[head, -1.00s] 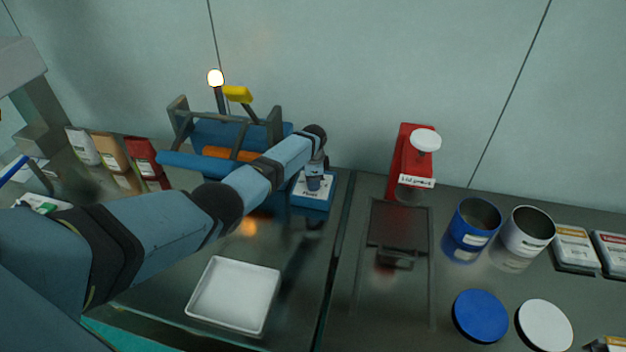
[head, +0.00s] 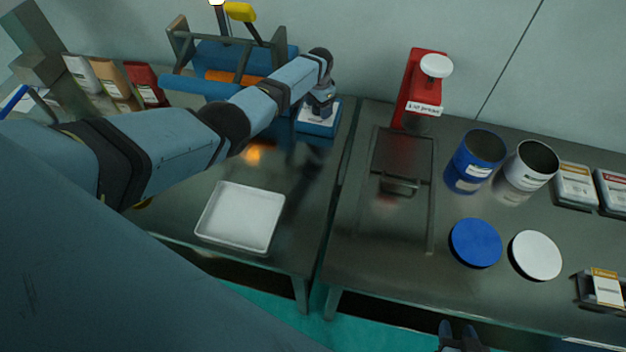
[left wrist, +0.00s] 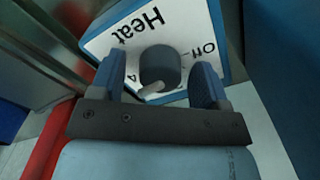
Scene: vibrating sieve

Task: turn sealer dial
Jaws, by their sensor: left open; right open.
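The sealer dial (left wrist: 160,67) is a dark round knob with a light pointer bar, on the white, blue-edged sealer box (left wrist: 108,40) marked "Heat" and "Off". The pointer lies toward the lower left in the left wrist view. The box (head: 318,128) also shows in the head view, where my gripper hides the dial. My left gripper (left wrist: 157,72) is open, its blue fingers on either side of the dial; contact cannot be told. It also shows in the head view (head: 320,103). My right gripper (head: 462,335) is open and empty at the bottom edge.
A blue machine (head: 215,58) with a tilted frame stands behind my left arm. A white tray (head: 242,216) lies in front. On the right table are a red press (head: 420,85), cans (head: 474,160), round lids (head: 475,243) and several packs (head: 575,187). Pouches (head: 112,78) stand at left.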

